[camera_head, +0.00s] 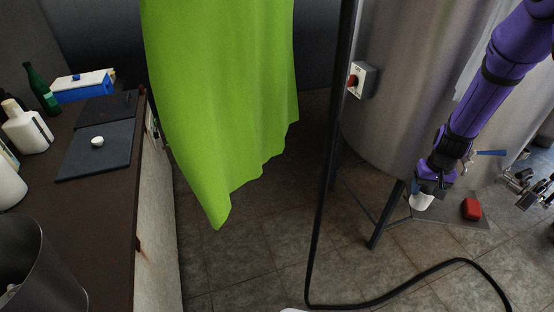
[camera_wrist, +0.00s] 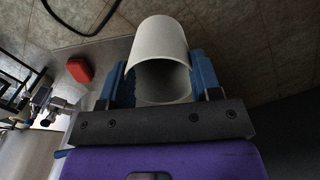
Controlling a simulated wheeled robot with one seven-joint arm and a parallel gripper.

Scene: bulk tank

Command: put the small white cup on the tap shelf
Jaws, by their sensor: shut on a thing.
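The small white cup (camera_head: 422,202) is in my gripper (camera_head: 432,186), over the left part of the grey tap shelf (camera_head: 455,217) beside the steel tank. In the wrist view the white cup (camera_wrist: 158,42) sits between the two blue fingers of my gripper (camera_wrist: 160,72), its open mouth facing the camera. I cannot tell whether the cup's base touches the shelf. The tap has a blue handle (camera_head: 489,153) and is just right of my gripper. My arm hides part of the tap and tank.
A red block (camera_head: 471,209) lies on the shelf, right of the cup; it also shows in the wrist view (camera_wrist: 79,70). A black hose (camera_head: 400,300) runs over the tiled floor. A green curtain (camera_head: 225,90) hangs left of the tank (camera_head: 410,80). A dark counter (camera_head: 100,215) stands at left.

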